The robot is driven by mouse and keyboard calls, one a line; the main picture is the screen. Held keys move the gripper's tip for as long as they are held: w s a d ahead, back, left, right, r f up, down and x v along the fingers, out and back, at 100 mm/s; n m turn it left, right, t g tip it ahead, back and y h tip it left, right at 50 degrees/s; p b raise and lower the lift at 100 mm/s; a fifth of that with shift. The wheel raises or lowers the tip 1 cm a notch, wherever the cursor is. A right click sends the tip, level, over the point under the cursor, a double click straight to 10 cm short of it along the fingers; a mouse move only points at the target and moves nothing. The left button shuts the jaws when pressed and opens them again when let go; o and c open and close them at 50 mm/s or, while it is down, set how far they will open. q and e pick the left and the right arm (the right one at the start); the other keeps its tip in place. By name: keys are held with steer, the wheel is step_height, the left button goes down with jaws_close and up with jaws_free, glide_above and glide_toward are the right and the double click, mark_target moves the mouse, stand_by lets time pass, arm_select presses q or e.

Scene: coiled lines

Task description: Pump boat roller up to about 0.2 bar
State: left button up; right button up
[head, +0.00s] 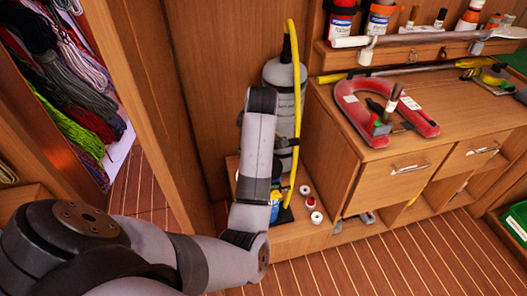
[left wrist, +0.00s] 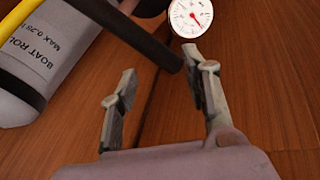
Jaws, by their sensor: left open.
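The boat roller is a grey cylinder (head: 284,82) standing upright against the wooden wall, with a yellow hose (head: 299,90) running down beside it. In the left wrist view the lettered roller (left wrist: 35,60) fills the upper left corner. A round white gauge (left wrist: 191,17) with a red needle shows at the top; its reading is too small to tell. A black bar (left wrist: 130,35) slants down to my right-hand finger; I cannot tell whether they touch. My left gripper (left wrist: 160,66) is open, and in the head view my own arm hides it. My right gripper is out of view.
A wooden workbench (head: 390,160) with drawers stands right, holding a red horseshoe-shaped thing (head: 362,124) and tools. White rolls (head: 316,217) lie near the low ledge. Coiled lines (head: 60,75) hang at left. The striped floor (head: 370,262) at the front is mostly clear.

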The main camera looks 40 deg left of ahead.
arm_select(q)
steer(key=w+d+r+n+g+h, duration=0.1)
steer(key=w+d+r+n+h, duration=0.15)
steer(key=r+n, duration=0.6)
steer(key=shift+m, duration=0.45)
steer(key=x, duration=1.5)
steer(key=shift+w+f+p, duration=0.35)
steer(key=shift+w+p, duration=0.05)
steer(key=shift+w, duration=0.05)
steer(key=shift+c, duration=0.2)
jaws_close()
